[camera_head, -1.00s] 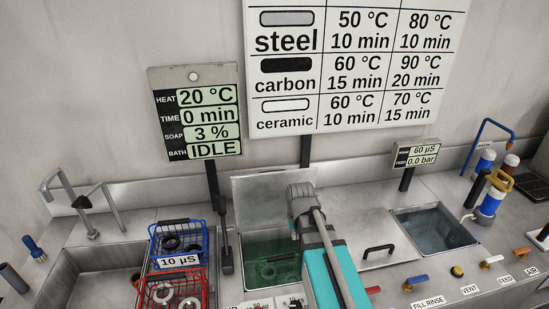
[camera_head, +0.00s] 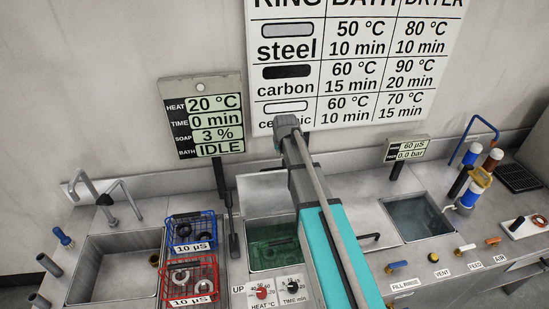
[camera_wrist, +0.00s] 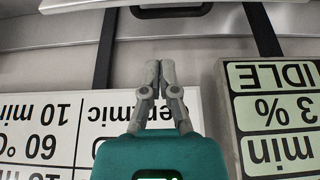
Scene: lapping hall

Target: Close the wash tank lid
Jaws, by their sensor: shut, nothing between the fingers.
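The wash tank lid (camera_head: 258,192) is a pale metal panel. In the head view it stands raised against the back of the tank, and my arm covers its right side. The wash tank (camera_head: 268,243) below it is open and holds green liquid. In the wrist view my gripper (camera_wrist: 158,68) is shut and empty, its fingertips together. The wall signs appear upside down around it. In the head view my arm reaches up past the tank, and its end overlaps the large sign. My fingers are not clear there.
The display sign (camera_head: 205,120) and its post stand left of my arm; the large chart (camera_head: 362,70) is behind it. Red (camera_head: 190,280) and blue (camera_head: 191,233) baskets sit left of the tank. A second open tank (camera_head: 418,217) lies to the right.

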